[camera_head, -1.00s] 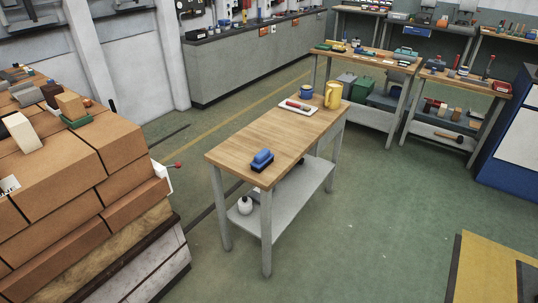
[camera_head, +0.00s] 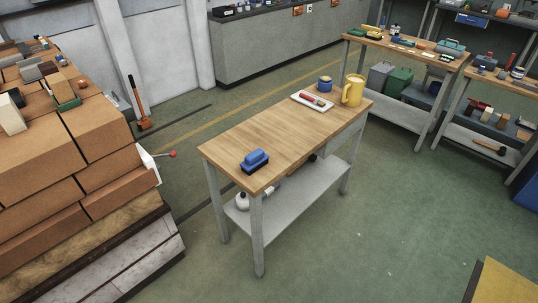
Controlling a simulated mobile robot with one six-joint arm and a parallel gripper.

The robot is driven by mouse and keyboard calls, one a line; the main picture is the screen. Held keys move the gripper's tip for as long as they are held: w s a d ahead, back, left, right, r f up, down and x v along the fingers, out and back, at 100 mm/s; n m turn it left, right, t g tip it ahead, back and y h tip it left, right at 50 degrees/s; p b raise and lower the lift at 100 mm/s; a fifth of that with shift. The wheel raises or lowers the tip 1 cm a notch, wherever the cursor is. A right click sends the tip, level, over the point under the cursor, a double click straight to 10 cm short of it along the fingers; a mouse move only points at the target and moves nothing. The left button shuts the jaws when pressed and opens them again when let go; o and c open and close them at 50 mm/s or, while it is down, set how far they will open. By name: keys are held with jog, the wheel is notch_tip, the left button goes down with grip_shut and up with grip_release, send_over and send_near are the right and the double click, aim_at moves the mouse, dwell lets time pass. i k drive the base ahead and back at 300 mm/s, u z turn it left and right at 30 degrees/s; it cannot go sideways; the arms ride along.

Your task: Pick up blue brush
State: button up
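The blue brush (camera_head: 255,160) lies near the front left end of a wooden-topped table (camera_head: 280,135). It has a blue handle on top and a dark underside resting on the wood. Nothing touches it. Its near side and top show clearly. My gripper is not in view.
A white tray with a red-handled item (camera_head: 312,101), a blue container (camera_head: 325,84) and a yellow mug (camera_head: 353,90) stand at the table's far end. Stacked bricks (camera_head: 104,127) fill the left. A second workbench (camera_head: 400,55) stands behind. Green floor (camera_head: 390,220) is clear to the right.

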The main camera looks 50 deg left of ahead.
aim_at(253, 161)
jog(key=u, duration=0.1)
jog(key=i, duration=0.8)
jog(key=u, duration=1.1)
jog(key=k, duration=0.25)
jog(key=u, duration=2.75)
